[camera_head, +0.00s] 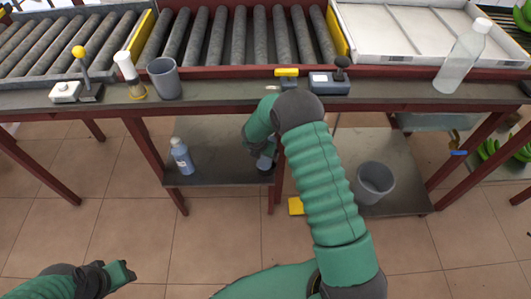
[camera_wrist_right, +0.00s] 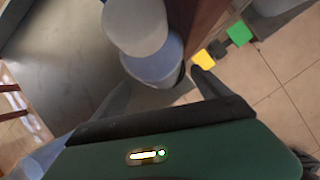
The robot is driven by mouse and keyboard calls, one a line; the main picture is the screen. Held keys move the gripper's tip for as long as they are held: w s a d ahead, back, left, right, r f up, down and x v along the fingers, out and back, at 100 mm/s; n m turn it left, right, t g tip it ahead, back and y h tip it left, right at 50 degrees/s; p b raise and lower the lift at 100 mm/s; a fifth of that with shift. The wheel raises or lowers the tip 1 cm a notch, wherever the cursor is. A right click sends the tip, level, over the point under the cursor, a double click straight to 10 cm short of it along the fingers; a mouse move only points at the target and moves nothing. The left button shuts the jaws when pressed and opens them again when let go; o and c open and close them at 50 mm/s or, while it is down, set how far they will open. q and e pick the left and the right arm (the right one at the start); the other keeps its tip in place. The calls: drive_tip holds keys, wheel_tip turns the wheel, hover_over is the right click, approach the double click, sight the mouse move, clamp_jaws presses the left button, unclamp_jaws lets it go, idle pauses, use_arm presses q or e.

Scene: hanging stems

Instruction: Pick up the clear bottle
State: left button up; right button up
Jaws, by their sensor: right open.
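A clear, whitish bottle (camera_head: 463,57) stands upright at the right end of the upper table, by the white tray. My right gripper (camera_head: 264,152) is low over the lower shelf, far from that bottle. In the right wrist view its fingers (camera_wrist_right: 158,88) are apart. A pale bluish round container (camera_wrist_right: 150,62) with a lighter top shows just beyond and between them; I cannot tell whether they touch it. In the head view my arm hides most of it. My left gripper (camera_head: 122,276) is at the lower left, away from everything; its jaws are unclear.
A blue bottle (camera_head: 182,157) stands on the lower shelf (camera_head: 215,135), left of my right gripper. A grey bin (camera_head: 374,183) is on the right lower shelf. A grey cup (camera_head: 164,78), a lever box (camera_head: 78,82) and a control box (camera_head: 330,84) line the upper table.

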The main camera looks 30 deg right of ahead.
drive_tip(key=b+x, duration=0.1)
drive_tip(key=x, duration=0.3)
drive_tip(key=shift+d+f, duration=0.1)
drive_tip(key=shift+d, duration=0.05)
drive_tip(key=shift+c, duration=1.1)
clamp_jaws()
drive_tip(key=shift+r, duration=0.3)
